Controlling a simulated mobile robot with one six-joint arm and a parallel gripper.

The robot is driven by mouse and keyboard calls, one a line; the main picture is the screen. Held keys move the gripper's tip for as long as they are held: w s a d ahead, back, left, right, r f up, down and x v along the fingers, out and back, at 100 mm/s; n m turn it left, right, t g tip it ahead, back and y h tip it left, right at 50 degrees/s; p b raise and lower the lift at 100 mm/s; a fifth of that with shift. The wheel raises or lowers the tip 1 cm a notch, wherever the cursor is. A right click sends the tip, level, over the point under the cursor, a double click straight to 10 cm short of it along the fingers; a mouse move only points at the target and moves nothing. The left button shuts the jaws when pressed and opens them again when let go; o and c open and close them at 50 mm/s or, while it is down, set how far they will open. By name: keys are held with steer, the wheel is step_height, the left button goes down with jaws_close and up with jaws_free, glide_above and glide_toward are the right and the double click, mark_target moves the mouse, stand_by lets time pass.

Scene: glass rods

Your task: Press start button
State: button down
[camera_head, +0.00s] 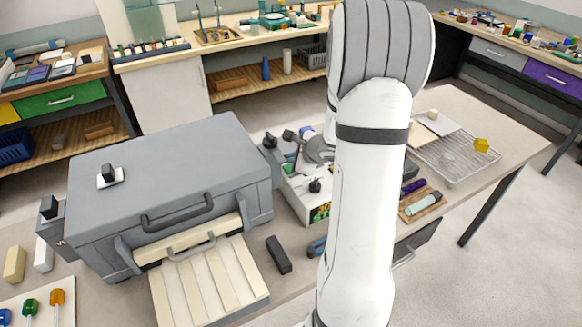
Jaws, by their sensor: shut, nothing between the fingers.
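A large grey box-shaped machine (170,165) with a closed lid and a dark front handle stands on the bench at left. A black switch on a white plate (108,175) sits on its lid. A black knob-like part (48,207) is at its left side and another (269,141) at its right. A pale box (298,196) with a black knob (315,186) stands just right of the machine. I cannot tell which of these is the start button; no label is readable. My white arm crosses the middle right. My gripper is not clearly visible, apparently hidden behind the arm.
A slatted cream tray (208,284) lies before the machine, with a dark block (278,254) beside it. A wire rack (455,160) with a yellow piece (481,145) stands at right. Colored-handled tools (30,306) are at lower left. Shelves and benches line the back.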

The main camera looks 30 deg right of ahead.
steer(key=shift+f, duration=0.2)
steer(key=shift+f+b, duration=0.3)
steer(key=shift+b, duration=0.45)
steer(key=shift+f+b, duration=0.45)
steer(key=shift+b, duration=0.2)
stand_by(0.5)
steer(key=shift+r, duration=0.1)
steer(key=shift+r+p, duration=0.6)
steer(key=shift+r, duration=0.25)
steer(key=shift+r+p, duration=1.9)
steer(key=shift+r, duration=0.65)
steer(key=shift+s+f, duration=0.1)
steer(key=shift+f, duration=0.05)
